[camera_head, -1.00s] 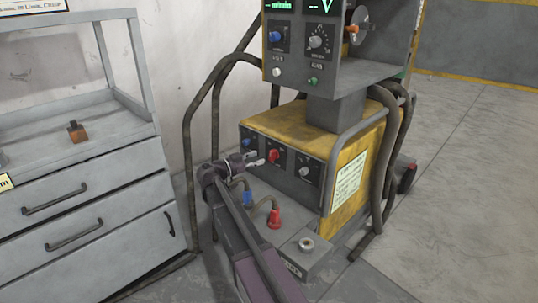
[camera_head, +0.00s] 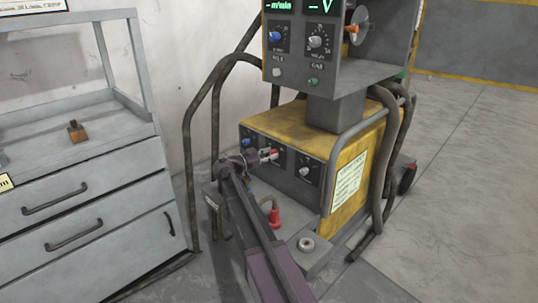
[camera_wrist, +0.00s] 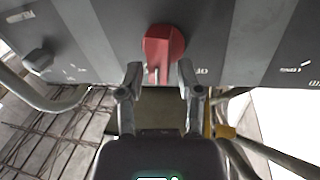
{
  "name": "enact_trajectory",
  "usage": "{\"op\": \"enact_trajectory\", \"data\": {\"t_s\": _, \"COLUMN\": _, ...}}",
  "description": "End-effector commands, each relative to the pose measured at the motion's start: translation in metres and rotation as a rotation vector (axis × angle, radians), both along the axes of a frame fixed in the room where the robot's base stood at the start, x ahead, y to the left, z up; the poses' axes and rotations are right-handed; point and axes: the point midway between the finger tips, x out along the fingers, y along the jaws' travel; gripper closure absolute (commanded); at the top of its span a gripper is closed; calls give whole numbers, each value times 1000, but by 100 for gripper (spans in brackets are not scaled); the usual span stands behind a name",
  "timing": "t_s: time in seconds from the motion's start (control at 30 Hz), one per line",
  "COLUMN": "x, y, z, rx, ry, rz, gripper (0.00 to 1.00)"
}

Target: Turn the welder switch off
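The yellow welder (camera_head: 280,122) stands on the floor with a dark front panel. A red rotary switch (camera_head: 276,152) sits in the middle of that panel. In the wrist view the red switch (camera_wrist: 163,45) is large, with a pale pointer mark towards the gripper. My gripper (camera_head: 268,155) is right in front of it and partly covers it. In the wrist view my gripper (camera_wrist: 159,72) is open, its two fingertips apart to either side of the switch's near end. Whether either finger touches it I cannot tell.
A dark knob (camera_head: 305,171) is right of the switch and a blue knob (camera_head: 246,142) left. A red cable plug (camera_head: 274,219) stands below. Bent tubes and hoses (camera_head: 187,150) flank the welder. A grey drawer cabinet (camera_head: 90,205) is at left; open floor (camera_head: 460,180) at right.

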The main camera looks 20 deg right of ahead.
Motion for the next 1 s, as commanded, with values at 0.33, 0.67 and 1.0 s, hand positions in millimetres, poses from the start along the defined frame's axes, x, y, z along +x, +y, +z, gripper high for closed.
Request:
{"op": "enact_trajectory", "data": {"t_s": 0.33, "x": 0, "y": 0, "z": 0, "rx": -2, "ry": 7, "rz": 0, "gripper": 100}}
{"op": "enact_trajectory", "data": {"t_s": 0.67, "x": 1, "y": 0, "z": -1, "rx": -42, "ry": 118, "rz": -1, "gripper": 100}}
{"op": "enact_trajectory", "data": {"t_s": 1.0, "x": 1, "y": 0, "z": 0, "rx": -44, "ry": 125, "rz": -2, "gripper": 60}}
